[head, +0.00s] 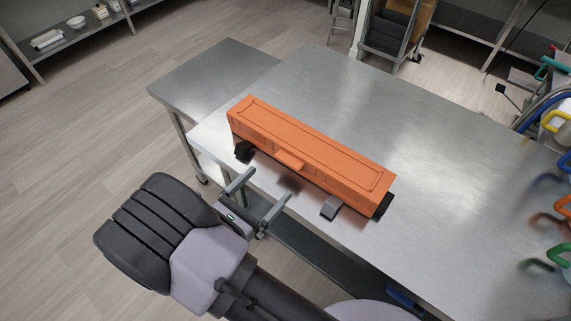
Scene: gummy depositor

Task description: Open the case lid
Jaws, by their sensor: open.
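A long orange case (318,153) lies on the steel table with its lid shut. A small orange tab (290,159) sticks out from the middle of its near long side. Dark feet or brackets show at its two ends. My gripper (264,188) is open and empty, with two grey parallel fingers pointing toward the near side of the case. It is at the table's near edge, apart from the case and a little below and left of the tab in the picture. The inside of the case is hidden.
The steel table (440,160) has free room behind and right of the case. Coloured handles (560,202) stand along the right edge. A lower side table (215,75) adjoins at left.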

